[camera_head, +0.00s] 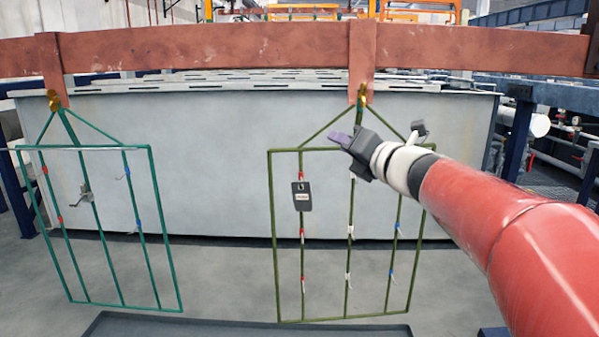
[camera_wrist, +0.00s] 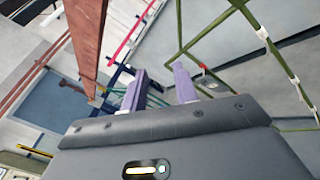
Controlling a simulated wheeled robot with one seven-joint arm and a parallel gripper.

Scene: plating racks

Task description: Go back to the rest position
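My gripper (camera_head: 343,139) is at the end of my red arm, in front of the upper part of the olive-green rack (camera_head: 271,220) in the head view. In the wrist view its two purple fingers (camera_wrist: 158,90) stand apart with a gap between them, and nothing shows in the gap. The olive-green rack hangs from a copper-coloured bar (camera_head: 220,48) by a hook. A dark tag-like part (camera_head: 302,197) hangs on its left side. In the wrist view the rack's frame (camera_wrist: 222,31) lies beyond the fingers, to the right. Whether the fingers touch it I cannot tell.
A teal rack (camera_head: 153,220) hangs at the left, with a small metal part (camera_head: 86,194) on it. A large grey tank (camera_head: 220,165) stands behind both racks. A dark tray edge (camera_head: 240,329) lies on the floor below. Pipes and blue posts stand at the right.

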